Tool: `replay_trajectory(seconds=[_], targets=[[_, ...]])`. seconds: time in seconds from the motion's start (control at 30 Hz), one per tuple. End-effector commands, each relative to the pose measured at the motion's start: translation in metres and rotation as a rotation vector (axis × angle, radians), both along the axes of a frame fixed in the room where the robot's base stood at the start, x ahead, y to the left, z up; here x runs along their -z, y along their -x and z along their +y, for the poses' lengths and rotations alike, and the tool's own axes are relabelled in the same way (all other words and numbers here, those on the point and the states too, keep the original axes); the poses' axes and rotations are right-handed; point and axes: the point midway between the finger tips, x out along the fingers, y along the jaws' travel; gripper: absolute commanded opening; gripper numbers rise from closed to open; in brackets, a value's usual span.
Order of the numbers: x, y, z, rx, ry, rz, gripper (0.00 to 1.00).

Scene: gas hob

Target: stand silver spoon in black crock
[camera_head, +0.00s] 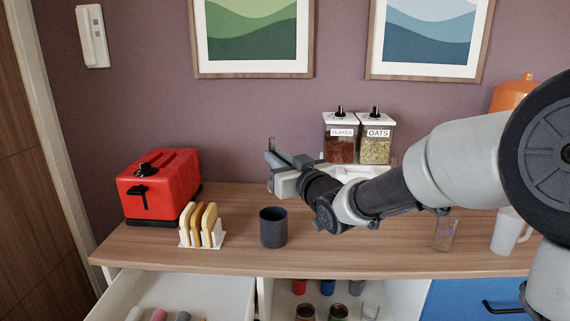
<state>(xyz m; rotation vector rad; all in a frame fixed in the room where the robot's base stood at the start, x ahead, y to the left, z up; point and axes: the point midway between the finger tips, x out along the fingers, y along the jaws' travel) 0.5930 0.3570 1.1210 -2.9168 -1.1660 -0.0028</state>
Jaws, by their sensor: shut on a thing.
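The black crock (273,230) is a dark grey, open-topped cup standing upright near the counter's front edge, right of the toast rack. My gripper (273,163) is above and behind the crock in the picture, apart from it, and points left. It is shut on a thin grey piece, most likely the silver spoon. The piece is too small and too much covered by the fingers to make out its bowl or handle clearly. I see no spoon in the crock.
A red toaster (158,187) and a toast rack (203,226) stand left of the crock. Two labelled jars (358,140) stand behind my arm. A glass (446,232) and white mug (509,231) are at right. An open drawer (190,298) juts out below the counter (340,258).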

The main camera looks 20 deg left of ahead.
Motion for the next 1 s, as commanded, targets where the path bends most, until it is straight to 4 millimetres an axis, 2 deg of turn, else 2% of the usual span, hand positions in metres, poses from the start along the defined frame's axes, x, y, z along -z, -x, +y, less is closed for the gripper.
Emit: replay_trajectory(seconds=[0.6,1.0], targets=[[0.055,0.0,0.0,0.001,0.001,0.002,0.0],[0.084,0.0,0.0,0.001,0.0,0.004,0.0]])
